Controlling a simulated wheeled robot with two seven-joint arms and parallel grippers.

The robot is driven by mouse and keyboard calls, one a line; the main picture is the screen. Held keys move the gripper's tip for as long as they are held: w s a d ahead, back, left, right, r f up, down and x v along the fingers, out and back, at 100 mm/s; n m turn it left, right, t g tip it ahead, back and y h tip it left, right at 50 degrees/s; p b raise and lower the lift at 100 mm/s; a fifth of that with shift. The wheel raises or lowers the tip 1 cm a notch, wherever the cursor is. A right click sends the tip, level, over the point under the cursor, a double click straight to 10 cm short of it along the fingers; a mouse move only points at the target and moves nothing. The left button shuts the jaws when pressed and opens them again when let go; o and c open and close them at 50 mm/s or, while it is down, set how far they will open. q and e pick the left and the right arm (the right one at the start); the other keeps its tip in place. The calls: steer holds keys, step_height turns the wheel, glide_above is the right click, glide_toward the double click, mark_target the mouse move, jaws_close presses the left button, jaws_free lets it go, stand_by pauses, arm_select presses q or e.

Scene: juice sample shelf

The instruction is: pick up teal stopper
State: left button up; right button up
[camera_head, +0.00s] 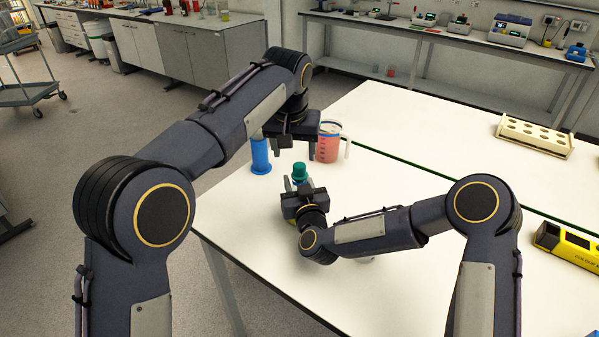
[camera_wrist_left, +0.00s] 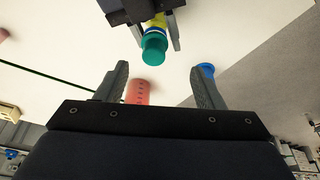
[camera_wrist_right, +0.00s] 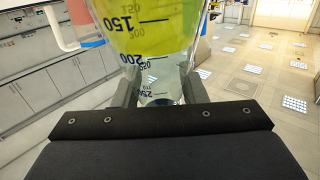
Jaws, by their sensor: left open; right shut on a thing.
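The teal stopper (camera_head: 299,171) sits on top of a graduated glass vessel that my right gripper (camera_head: 299,185) is shut on. In the right wrist view the vessel (camera_wrist_right: 150,30) holds yellow-green liquid and stands between the fingers. My left gripper (camera_head: 298,150) is open and empty, above and beyond the stopper. In the left wrist view the stopper (camera_wrist_left: 154,48) appears past the open fingertips (camera_wrist_left: 159,70), roughly centred between them and not touched. My right arm and gripper hide most of the vessel in the head view.
A jug of red liquid (camera_head: 329,143) and a blue cylinder (camera_head: 260,156) stand close to my left gripper. A cream rack (camera_head: 535,136) and a yellow device (camera_head: 568,244) are at the right. The middle of the white table (camera_head: 400,190) is clear.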

mark_target(300, 165)
arm_select(q)
steer(key=shift+d+x, duration=0.2)
steer(key=shift+x, duration=1.55)
steer(key=shift+d+x, duration=0.2)
steer(key=shift+x, duration=1.5)
steer(key=shift+w+r, duration=0.1)
steer(key=shift+w, duration=0.05)
steer(key=c, duration=1.1)
steer(key=shift+o, duration=0.2)
steer(key=shift+r, duration=0.15)
steer(key=shift+r, duration=4.85)
arm_select(e)
steer(key=o, duration=1.3)
